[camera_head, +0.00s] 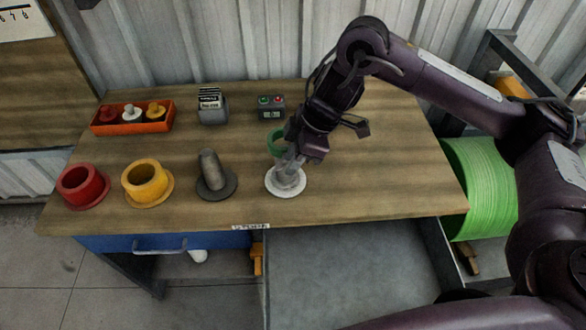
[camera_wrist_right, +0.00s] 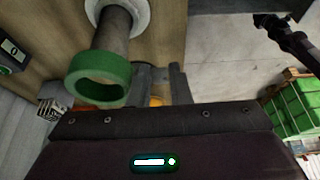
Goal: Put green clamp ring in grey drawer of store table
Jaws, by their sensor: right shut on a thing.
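The green clamp ring (camera_head: 277,142) is at the top of a grey post on a white round base (camera_head: 288,184), towards the right of the store table. In the right wrist view the ring (camera_wrist_right: 97,80) shows around the post's upper end. My right gripper (camera_head: 291,158) is at the ring, shut on it; its fingers hide part of the post in the head view. The grey drawer (camera_head: 345,275) stands pulled out below the table's front edge, open at the top, and its visible floor looks bare.
On the table (camera_head: 335,205) stand a red ring (camera_head: 82,187), a yellow ring (camera_head: 147,182) and a bare grey post (camera_head: 210,178). Behind are an orange tray (camera_head: 132,127), a card holder (camera_head: 212,106) and a button box (camera_head: 271,107). A blue drawer (camera_head: 110,243) is shut.

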